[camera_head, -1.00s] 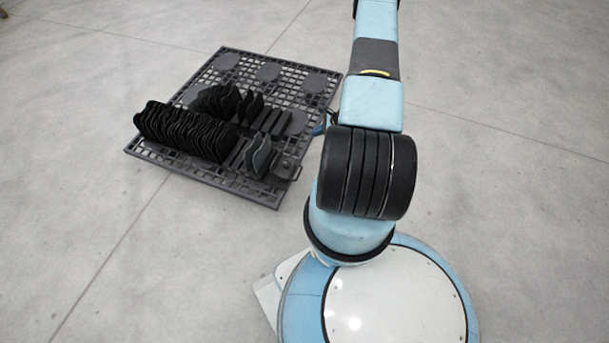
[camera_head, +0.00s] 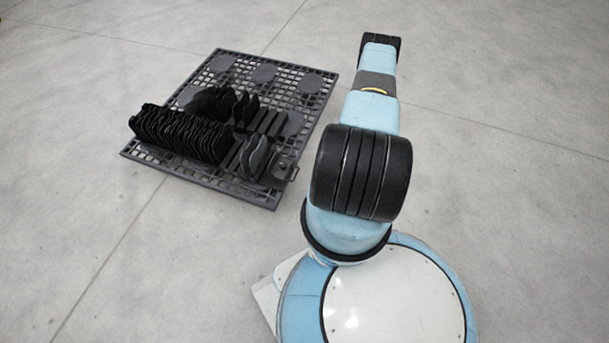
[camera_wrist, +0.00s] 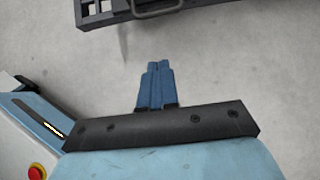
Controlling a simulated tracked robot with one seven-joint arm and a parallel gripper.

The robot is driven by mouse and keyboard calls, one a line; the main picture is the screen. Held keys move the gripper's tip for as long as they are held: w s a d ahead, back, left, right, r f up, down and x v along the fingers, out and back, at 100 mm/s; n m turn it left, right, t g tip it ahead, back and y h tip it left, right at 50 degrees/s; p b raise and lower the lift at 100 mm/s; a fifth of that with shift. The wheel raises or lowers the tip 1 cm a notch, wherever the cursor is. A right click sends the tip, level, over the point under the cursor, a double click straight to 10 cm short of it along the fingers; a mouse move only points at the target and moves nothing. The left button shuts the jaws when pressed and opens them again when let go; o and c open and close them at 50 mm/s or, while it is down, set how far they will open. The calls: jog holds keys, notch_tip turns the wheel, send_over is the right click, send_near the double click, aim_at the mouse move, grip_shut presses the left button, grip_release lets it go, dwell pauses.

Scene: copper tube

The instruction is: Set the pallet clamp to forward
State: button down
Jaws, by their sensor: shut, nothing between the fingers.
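The dark grid pallet (camera_head: 222,64) lies on the floor at the left in the head view. Its clamp (camera_head: 283,168) appears to be the small dark part with a loop handle at the near right corner. In the wrist view a grey loop handle (camera_wrist: 158,9) sticks out from the pallet edge (camera_wrist: 100,18) at the top. My gripper (camera_wrist: 157,66) shows there with its blue fingers together and empty, pointing towards the handle with bare floor between. In the head view my gripper is hidden behind my arm. I cannot tell which setting the clamp is in.
Rows of black wavy pieces (camera_head: 180,135) and several upright dark plates (camera_head: 270,122) stand on the pallet. The concrete floor around the pallet is clear. My own base with a red button shows at the left in the wrist view.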

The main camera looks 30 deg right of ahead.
jog(key=w+a+r+x, duration=0.1)
jog(key=x, duration=1.2)
jog(key=shift+w+r, duration=0.25)
jog(key=shift+r, duration=0.1)
jog(key=shift+a, duration=0.15)
jog(key=shift+w, duration=0.15)
